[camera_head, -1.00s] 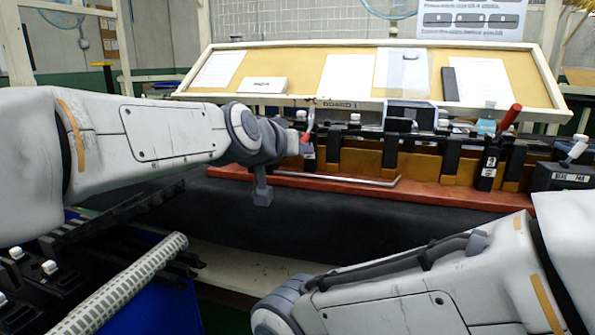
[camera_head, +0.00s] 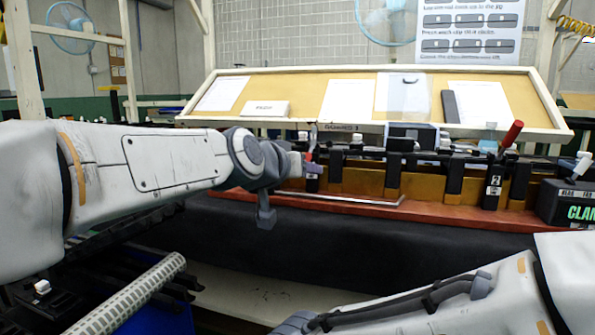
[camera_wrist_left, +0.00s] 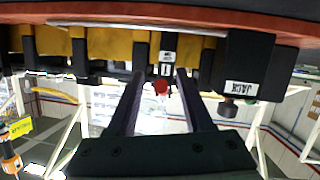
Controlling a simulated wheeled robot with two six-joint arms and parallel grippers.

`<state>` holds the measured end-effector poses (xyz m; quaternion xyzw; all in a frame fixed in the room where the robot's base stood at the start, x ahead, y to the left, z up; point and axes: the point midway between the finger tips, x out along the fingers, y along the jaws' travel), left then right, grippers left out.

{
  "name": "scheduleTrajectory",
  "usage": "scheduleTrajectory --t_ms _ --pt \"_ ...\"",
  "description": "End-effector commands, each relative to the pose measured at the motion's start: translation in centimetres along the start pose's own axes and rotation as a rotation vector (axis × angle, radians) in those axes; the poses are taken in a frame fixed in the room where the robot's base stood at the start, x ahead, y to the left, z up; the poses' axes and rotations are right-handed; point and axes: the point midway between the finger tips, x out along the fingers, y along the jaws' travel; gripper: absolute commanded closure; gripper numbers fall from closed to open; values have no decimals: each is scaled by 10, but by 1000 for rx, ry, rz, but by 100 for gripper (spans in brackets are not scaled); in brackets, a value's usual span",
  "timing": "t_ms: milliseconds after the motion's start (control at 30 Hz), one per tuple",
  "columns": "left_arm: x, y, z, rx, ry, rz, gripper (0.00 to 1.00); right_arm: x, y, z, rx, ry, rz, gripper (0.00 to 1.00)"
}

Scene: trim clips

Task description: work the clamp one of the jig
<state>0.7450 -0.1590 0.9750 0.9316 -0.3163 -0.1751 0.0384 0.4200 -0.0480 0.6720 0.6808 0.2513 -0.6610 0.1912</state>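Clamp one is a black post with a "1" label (camera_wrist_left: 166,70) in the left wrist view. Its red handle end (camera_wrist_left: 161,86) shows between the two fingers of my left gripper (camera_wrist_left: 160,76). The fingers are apart, with a gap on each side of the red end. In the head view my left gripper (camera_head: 303,164) is at clamp one's red handle (camera_head: 311,151), at the left end of the jig (camera_head: 425,184); the wrist partly hides the clamp. My right gripper is out of view; only my right arm shows at lower right.
Clamp two (camera_head: 492,185), with a raised red handle, stands to the right on the jig. A black box (camera_head: 568,202) with green lettering is at the far right. A metal rod (camera_head: 340,199) lies along the red front ledge. A sloped board (camera_head: 300,97) with papers stands behind.

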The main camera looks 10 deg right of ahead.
Motion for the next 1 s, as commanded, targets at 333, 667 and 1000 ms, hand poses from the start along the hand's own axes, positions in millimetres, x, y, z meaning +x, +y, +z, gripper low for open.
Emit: scheduleTrajectory --t_ms 333,667,1000 --pt "-21 0 -1 0 2 -1 49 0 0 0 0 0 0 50" --pt "-85 0 -2 0 3 -1 49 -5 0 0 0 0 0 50" --pt "-105 0 0 0 -1 0 49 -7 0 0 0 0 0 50"
